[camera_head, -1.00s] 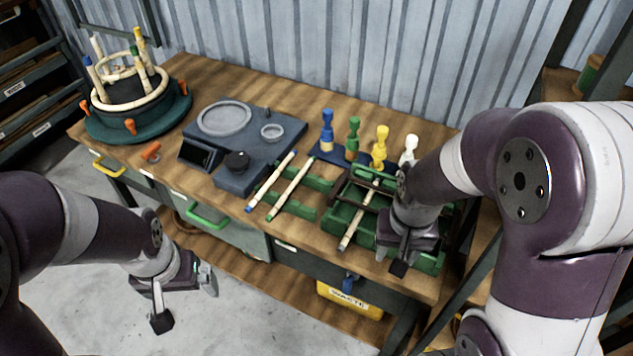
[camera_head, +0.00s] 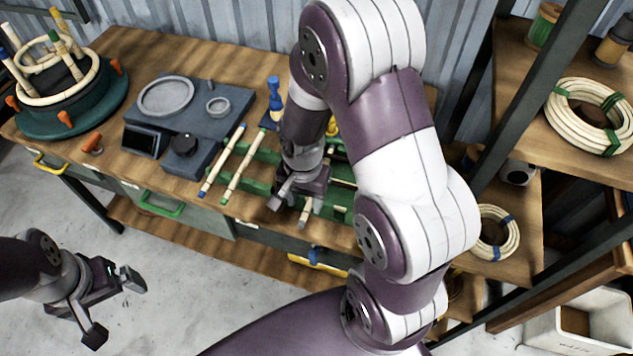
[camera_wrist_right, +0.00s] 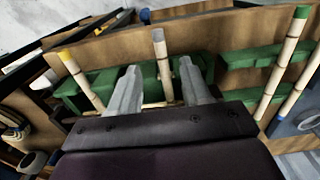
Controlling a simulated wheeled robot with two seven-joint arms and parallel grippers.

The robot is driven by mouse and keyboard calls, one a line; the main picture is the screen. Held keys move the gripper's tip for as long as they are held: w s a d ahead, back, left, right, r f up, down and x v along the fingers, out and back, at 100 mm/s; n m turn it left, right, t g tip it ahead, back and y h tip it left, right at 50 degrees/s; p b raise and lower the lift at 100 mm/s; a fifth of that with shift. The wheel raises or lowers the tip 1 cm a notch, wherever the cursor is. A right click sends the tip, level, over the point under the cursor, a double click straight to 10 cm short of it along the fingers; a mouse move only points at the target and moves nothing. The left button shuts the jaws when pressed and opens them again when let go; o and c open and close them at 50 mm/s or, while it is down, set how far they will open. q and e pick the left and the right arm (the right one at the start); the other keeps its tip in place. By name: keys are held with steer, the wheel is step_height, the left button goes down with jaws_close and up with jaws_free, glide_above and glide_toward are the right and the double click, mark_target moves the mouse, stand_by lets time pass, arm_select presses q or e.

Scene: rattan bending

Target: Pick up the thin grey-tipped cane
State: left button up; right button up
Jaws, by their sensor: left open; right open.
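The grey-tipped cane (camera_wrist_right: 161,57) is pale, with a dull grey end. In the right wrist view it lies between the two fingers of my right gripper (camera_wrist_right: 160,85), with a gap on both sides. In the head view my right gripper (camera_head: 297,206) is open over the green rack, and the cane's grey-tipped end (camera_head: 304,217) sticks out beside it. The rest of the cane is hidden by my arm. I cannot tell how deep the fingers reach around it. My left gripper (camera_head: 114,307) is open and empty over the floor, in front of the bench.
A yellow-tipped cane (camera_wrist_right: 80,76) lies on one side; green-tipped (camera_head: 240,173) and blue-tipped (camera_head: 222,160) canes lie on the other. A grey device (camera_head: 190,110) and a round former (camera_head: 70,105) stand left. Shelves with cane coils (camera_head: 590,117) are at right.

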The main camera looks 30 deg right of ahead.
mark_target(306, 211)
steer(key=f, duration=0.4)
steer(key=shift+w+d+f, duration=0.2)
steer(key=shift+w+f, duration=0.15)
steer(key=shift+f, duration=0.05)
steer(key=shift+s+r, duration=0.1)
jaws_close()
